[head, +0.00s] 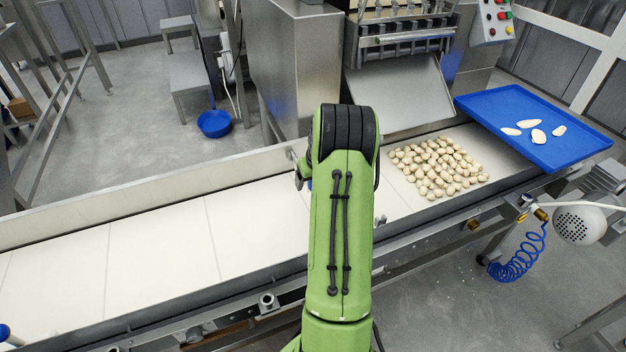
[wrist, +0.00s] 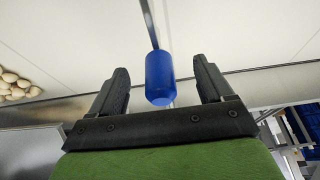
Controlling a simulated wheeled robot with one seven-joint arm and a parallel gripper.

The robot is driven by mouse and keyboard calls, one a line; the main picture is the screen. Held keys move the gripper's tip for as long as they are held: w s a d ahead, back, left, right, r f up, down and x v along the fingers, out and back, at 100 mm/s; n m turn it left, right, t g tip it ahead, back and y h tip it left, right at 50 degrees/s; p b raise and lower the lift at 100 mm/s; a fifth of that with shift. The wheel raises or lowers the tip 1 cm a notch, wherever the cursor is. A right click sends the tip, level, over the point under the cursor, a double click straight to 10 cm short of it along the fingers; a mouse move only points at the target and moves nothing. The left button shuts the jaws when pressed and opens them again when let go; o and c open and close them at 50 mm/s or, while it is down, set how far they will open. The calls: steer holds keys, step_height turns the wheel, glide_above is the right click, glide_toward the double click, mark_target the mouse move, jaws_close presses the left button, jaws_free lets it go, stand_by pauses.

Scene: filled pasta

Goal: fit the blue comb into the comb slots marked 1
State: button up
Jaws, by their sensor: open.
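A blue rounded handle-like piece (wrist: 160,78) on a thin dark bar lies between the fingers of my gripper (wrist: 161,66) in the wrist view. The fingers are open, with a gap on each side of the blue piece. I cannot make out comb teeth or tell whether this is the blue comb. No slots marked 1 can be made out in either view.
The pale conveyor belt (head: 160,246) runs across, with many filled pasta pieces (head: 438,167) to the right of my arm. A blue tray (head: 490,104) with several pale pieces sits at the right. A steel machine with a chute (head: 400,95) stands behind. The left belt is clear.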

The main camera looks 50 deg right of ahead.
steer(key=shift+p+v, duration=1.45)
steer(key=shift+v, duration=1.65)
steer(key=p+v, duration=0.3)
steer(key=v, duration=1.2)
steer(key=shift+s+r+p, duration=0.15)
steer(key=shift+r+p, duration=0.15)
steer(key=shift+p, duration=0.1)
